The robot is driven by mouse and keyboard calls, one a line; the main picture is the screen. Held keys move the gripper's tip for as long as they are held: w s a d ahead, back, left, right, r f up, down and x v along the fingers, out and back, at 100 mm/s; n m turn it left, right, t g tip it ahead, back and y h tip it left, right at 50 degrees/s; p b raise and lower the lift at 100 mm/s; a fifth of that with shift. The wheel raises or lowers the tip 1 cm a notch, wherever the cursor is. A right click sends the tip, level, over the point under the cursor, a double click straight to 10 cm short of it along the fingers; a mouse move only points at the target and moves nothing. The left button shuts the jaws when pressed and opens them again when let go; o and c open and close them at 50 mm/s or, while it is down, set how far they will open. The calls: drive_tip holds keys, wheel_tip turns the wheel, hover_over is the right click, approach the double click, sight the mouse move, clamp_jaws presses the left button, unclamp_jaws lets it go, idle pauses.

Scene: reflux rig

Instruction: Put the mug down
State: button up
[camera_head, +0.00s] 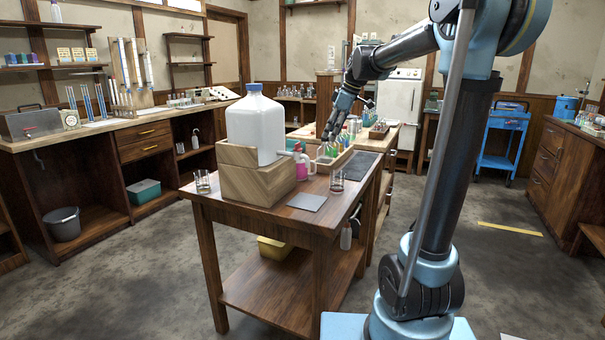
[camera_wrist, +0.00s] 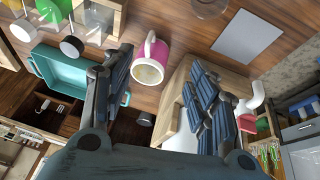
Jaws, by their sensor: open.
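The pink mug (camera_head: 302,168) stands upright on the wooden table (camera_head: 254,211), beside the wooden block under the white jug. The wrist view looks down on the pink mug (camera_wrist: 153,62), showing its pale inside and a light handle. My gripper (camera_head: 327,134) is above the table, to the upper right of the mug in the head view. In the wrist view the fingers of my gripper (camera_wrist: 160,72) are spread wide, with the mug showing beyond and between their tips. Nothing is held.
The white jug (camera_head: 254,125) on its wooden block (camera_head: 245,180) is close left of the mug. A glass (camera_head: 337,183) and a grey square (camera_head: 307,202) lie toward the front. A rack of coloured bottles (camera_head: 333,158) is behind. Another glass (camera_head: 203,183) stands left.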

sight(310, 174)
drive_tip(key=shift+n, duration=0.3)
drive_tip(key=x, duration=1.1)
drive_tip(key=w+a+x, duration=0.1)
drive_tip(key=x, duration=0.5)
drive_tip(key=shift+w+a+r, duration=0.1)
drive_tip(key=shift+w+a, duration=0.05)
clamp_jaws()
